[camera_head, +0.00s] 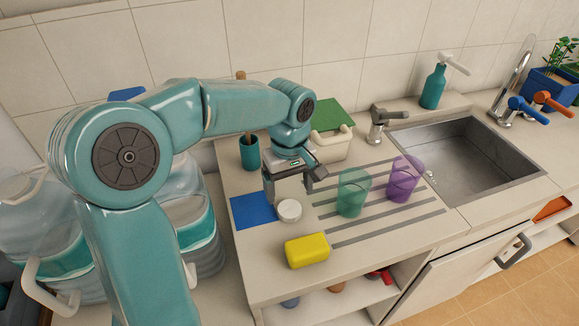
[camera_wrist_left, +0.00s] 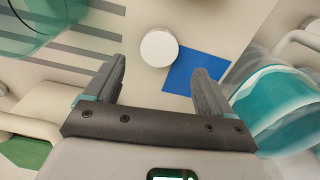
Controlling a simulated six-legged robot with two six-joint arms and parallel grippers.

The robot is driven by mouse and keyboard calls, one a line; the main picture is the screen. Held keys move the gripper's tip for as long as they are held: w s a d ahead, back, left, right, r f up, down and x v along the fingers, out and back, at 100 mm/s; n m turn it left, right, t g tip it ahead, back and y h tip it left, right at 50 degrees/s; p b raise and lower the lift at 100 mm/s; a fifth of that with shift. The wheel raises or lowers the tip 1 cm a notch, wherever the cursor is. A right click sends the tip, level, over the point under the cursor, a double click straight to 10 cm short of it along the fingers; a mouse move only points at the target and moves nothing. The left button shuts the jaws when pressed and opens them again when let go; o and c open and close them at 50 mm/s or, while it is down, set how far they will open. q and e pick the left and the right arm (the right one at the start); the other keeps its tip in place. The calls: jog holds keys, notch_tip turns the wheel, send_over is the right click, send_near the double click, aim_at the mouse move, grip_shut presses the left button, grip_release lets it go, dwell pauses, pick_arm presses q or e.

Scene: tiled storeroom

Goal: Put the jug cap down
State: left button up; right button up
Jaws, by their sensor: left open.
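The jug cap (camera_head: 290,210) is a white round disc on the counter, beside the right edge of a blue square mat (camera_head: 254,210). In the left wrist view the cap (camera_wrist_left: 159,48) lies ahead of the fingertips and meets or slightly overlaps a corner of the blue mat (camera_wrist_left: 193,73). My left gripper (camera_head: 292,188) is above the counter just behind the cap. In the wrist view its two fingers (camera_wrist_left: 161,72) are spread apart with nothing between them. The right gripper does not show in either view.
A yellow sponge (camera_head: 307,250) lies in front of the cap. A green cup (camera_head: 352,193) and purple cup (camera_head: 403,179) stand on the striped drainer to the right, before the sink (camera_head: 455,160). Large water jugs (camera_head: 190,220) stand left. Open counter surrounds the cap's front.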

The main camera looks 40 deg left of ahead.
pick_arm(q)
notch_tip(320, 180, up, 6)
jog(key=shift+p, duration=0.3)
jog(key=shift+r, duration=0.1)
